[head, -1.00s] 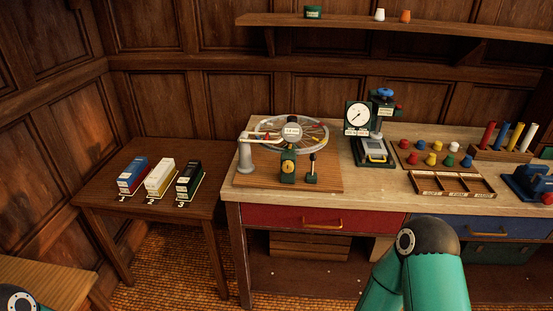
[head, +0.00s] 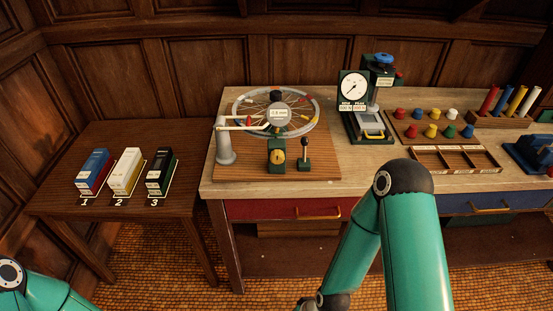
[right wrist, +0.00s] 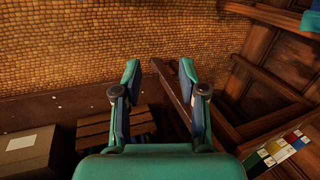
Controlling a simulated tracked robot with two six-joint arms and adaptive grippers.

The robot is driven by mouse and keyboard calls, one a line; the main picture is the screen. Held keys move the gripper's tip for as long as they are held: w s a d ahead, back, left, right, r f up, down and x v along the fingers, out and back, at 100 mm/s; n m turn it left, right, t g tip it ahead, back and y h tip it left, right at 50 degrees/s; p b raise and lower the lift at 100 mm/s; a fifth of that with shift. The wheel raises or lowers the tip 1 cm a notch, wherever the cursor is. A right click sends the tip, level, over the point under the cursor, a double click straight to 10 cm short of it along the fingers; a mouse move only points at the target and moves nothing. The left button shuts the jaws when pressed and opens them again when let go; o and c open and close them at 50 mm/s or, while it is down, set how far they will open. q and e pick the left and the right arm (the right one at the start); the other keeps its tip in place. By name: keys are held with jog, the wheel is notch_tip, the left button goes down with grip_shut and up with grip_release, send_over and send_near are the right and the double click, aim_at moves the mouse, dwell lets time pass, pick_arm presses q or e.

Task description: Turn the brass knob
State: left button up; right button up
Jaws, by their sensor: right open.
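The brass knob (head: 278,157) is a small round yellow disc on the front of a green block, on the wooden board of the wheel rig (head: 226,171). The spoked wheel (head: 312,123) lies flat behind it. No gripper is at the knob. My right gripper (right wrist: 160,70) is open and empty in the right wrist view, with floor beyond its fingers. In the head view only my right arm's links show, in front of the bench. Of my left arm only a link shows at the lower left; its gripper is out of view.
A black-knobbed lever (head: 304,154) stands right of the brass knob, and a grey post (head: 225,144) stands left. A dial gauge (head: 353,88) is farther right. Three boxes stand on the side table (head: 60,185). A slatted crate (right wrist: 113,136) shows in the wrist view.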

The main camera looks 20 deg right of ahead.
jog(key=shift+o, duration=2.4)
jog(key=w+r+t+h+b, duration=0.1)
jog(key=w+t, duration=0.2)
jog(key=w, duration=0.3)
jog(key=shift+w+r+n+b, duration=0.15)
jog(key=shift+w+n+b, duration=0.15)
jog(key=shift+w+b, duration=0.1)
jog(key=n+t+h+b, duration=0.1)
jog(key=t+h+b, duration=0.55)
jog(key=t, duration=0.75)
send_near(277, 161)
jog(key=shift+h, duration=0.75)
jog(key=p+x, duration=0.2)
jog(key=x, duration=0.1)
jog(key=p+x, duration=0.1)
jog(key=x, duration=0.2)
jog(key=p+x, duration=0.2)
jog(key=x, duration=0.2)
jog(key=shift+w+a+p, duration=0.1)
jog(key=shift+a+p, duration=0.25)
